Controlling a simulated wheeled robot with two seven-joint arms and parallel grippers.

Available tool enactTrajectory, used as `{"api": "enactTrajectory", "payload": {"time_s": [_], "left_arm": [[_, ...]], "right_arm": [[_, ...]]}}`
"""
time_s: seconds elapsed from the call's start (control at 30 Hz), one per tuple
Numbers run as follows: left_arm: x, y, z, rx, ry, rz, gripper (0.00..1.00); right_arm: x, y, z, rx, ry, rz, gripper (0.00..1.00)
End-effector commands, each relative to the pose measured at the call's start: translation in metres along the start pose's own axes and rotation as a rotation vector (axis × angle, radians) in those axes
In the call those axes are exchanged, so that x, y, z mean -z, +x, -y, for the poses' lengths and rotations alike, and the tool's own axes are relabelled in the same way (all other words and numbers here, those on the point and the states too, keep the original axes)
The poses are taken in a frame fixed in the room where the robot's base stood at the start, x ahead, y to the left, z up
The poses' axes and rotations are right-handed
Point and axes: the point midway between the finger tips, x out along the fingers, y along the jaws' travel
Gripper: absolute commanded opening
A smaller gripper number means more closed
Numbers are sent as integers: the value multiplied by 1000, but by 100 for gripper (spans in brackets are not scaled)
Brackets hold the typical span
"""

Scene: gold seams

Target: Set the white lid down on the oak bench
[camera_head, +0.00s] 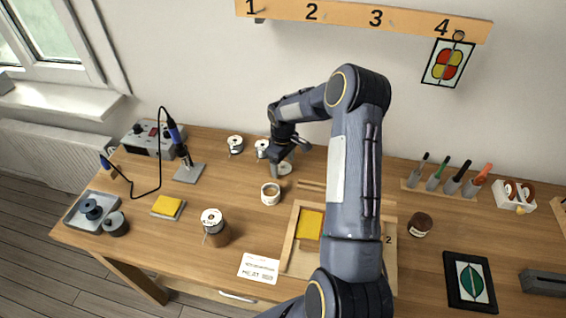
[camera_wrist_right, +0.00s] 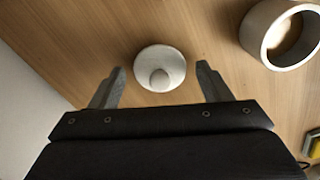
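The white lid (camera_head: 286,168) lies flat on the oak bench (camera_head: 330,165) towards its back edge. In the right wrist view the lid (camera_wrist_right: 172,64) is a round disc with a knob on top, knob upwards. My right gripper (camera_head: 289,162) is above the lid, and partly hides it in the head view. Its two fingers are spread wide, one on each side of the lid in the wrist view, with nothing held between them. An open white round pot (camera_head: 270,198) stands on the bench just in front of the lid. My left gripper is not in view.
Wire spools (camera_head: 236,144) stand left of the lid, near the wall. A soldering station (camera_head: 146,138), a yellow sponge (camera_head: 168,207) and a brown jar (camera_head: 215,232) are further left. A wooden tray (camera_head: 291,238) lies in front. My right arm hides part of the bench.

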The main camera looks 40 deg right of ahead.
Motion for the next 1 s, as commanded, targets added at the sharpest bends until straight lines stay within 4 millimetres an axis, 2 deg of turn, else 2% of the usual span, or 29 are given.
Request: {"api": "enactTrajectory", "payload": {"time_s": [0.27,0.37,0.6,0.73,1.0], "left_arm": [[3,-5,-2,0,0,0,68],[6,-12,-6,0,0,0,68],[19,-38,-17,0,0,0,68],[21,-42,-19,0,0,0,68],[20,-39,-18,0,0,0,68]], "right_arm": [[0,-7,0,0,1,0,71],[0,-22,0,-2,0,-1,71],[0,-76,0,-2,0,-2,71],[0,-98,0,-2,1,-2,71],[0,-127,2,-2,3,-7,71]]}}
